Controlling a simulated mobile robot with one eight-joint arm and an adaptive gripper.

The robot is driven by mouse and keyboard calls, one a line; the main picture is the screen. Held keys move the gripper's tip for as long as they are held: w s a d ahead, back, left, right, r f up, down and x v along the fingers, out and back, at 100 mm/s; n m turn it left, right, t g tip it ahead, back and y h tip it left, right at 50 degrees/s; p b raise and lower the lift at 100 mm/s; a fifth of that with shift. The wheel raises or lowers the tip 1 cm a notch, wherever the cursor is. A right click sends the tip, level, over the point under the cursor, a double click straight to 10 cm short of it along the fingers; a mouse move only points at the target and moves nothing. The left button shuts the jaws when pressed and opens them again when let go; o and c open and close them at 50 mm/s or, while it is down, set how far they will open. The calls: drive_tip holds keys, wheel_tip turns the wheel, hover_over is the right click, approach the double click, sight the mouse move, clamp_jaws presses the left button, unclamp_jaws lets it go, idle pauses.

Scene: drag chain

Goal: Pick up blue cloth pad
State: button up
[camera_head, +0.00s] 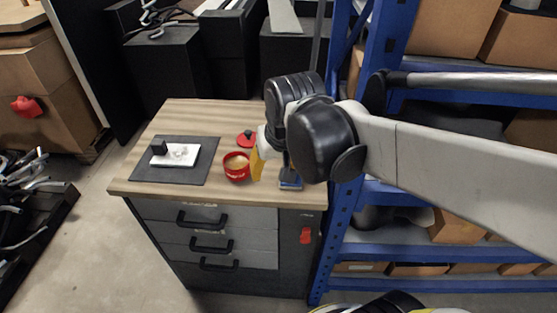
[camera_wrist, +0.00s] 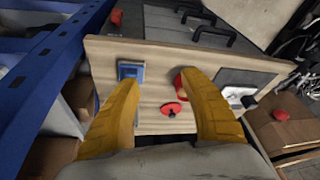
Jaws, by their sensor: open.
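The blue cloth pad (camera_wrist: 130,71) lies on the wooden top of a drawer cabinet (camera_wrist: 150,55). In the wrist view it is a small blue square with a paler middle, near the left fingertip. In the head view the pad (camera_head: 290,183) is at the cabinet top's front right, partly hidden by my arm. My gripper (camera_wrist: 163,80) has two yellow fingers spread wide with nothing between them in its grasp. In the head view my gripper (camera_head: 258,160) is partly hidden by my wrist, just left of the pad.
A red bowl (camera_head: 236,168) stands left of my gripper, with a red lid (camera_head: 246,139) behind it. A dark mat (camera_head: 195,173) holds a white piece (camera_head: 182,158) and a black block (camera_head: 158,146). Blue shelving (camera_head: 340,215) stands close on the right.

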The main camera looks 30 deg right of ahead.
drive_tip(key=w+d+r+m+g+p, duration=0.2)
drive_tip(key=w+d+p, duration=0.2)
drive_tip(key=d+p, duration=0.1)
drive_tip(key=m+g+p, duration=0.1)
drive_tip(key=m+g, duration=0.1)
approach(298, 185)
drive_tip(key=shift+y, duration=0.3)
drive_tip(key=w+f, duration=0.1)
drive_tip(key=w, duration=0.1)
drive_tip(key=w+f, duration=0.1)
drive_tip(key=w, duration=0.1)
drive_tip(key=shift+w+d+f, duration=0.15)
drive_tip(key=shift+f, duration=0.15)
drive_tip(key=f+b, duration=0.1)
drive_tip(key=f, duration=0.1)
drive_tip(key=f+b, duration=0.1)
drive_tip(key=f, duration=0.2)
drive_tip(key=shift+s+d+f, duration=0.15)
drive_tip(key=shift+s, duration=0.05)
clamp_jaws()
